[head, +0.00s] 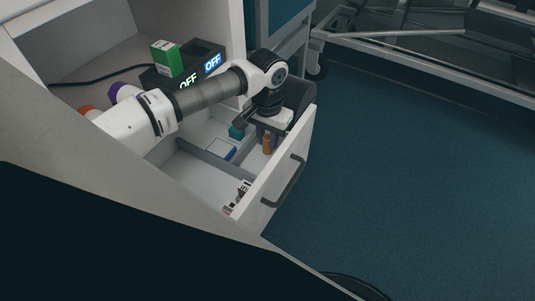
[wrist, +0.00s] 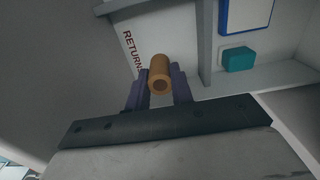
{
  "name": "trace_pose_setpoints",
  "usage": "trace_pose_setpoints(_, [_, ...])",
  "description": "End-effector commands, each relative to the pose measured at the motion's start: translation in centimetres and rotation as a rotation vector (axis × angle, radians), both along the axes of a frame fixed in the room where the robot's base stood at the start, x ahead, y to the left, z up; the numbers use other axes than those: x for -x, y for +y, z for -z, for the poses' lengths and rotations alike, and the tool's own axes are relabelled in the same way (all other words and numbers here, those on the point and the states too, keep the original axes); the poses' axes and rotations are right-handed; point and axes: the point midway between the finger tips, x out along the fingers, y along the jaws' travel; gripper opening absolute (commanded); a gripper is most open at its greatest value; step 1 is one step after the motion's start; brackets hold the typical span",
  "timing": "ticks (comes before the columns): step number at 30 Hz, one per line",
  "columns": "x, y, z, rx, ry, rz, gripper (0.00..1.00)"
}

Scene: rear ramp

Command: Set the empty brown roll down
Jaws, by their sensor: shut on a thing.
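The brown roll (wrist: 160,73) is a small hollow tube, held between the two purple fingers of my gripper (wrist: 158,90) in the wrist view. In the head view the brown roll (head: 267,143) shows below my gripper (head: 262,130), over the right compartment of the open drawer (head: 277,186). The wrist view shows a pale compartment floor with red lettering that begins "RETURN" beside the roll. I cannot tell whether the roll touches the floor.
A teal box (head: 237,131) and a blue-edged white box (head: 221,150) lie in neighbouring parts of the drawer. Grey dividers separate the compartments. Small items (head: 241,190) lie near the drawer front. A green box (head: 166,58) stands on a black unit with "OFF" displays behind.

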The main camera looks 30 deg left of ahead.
Motion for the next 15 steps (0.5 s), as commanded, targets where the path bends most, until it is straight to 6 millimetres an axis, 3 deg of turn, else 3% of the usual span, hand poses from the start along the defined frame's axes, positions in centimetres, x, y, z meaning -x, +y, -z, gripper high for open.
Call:
trace_pose_setpoints(5, [0.0,0.0,1.7,0.002,0.001,0.000,0.02])
trace_pose_setpoints(11, [0.0,-0.1,5.3,0.003,0.001,0.000,0.02])
trace_pose_setpoints(15, [0.0,0.0,5.9,0.000,-0.001,0.000,0.02])
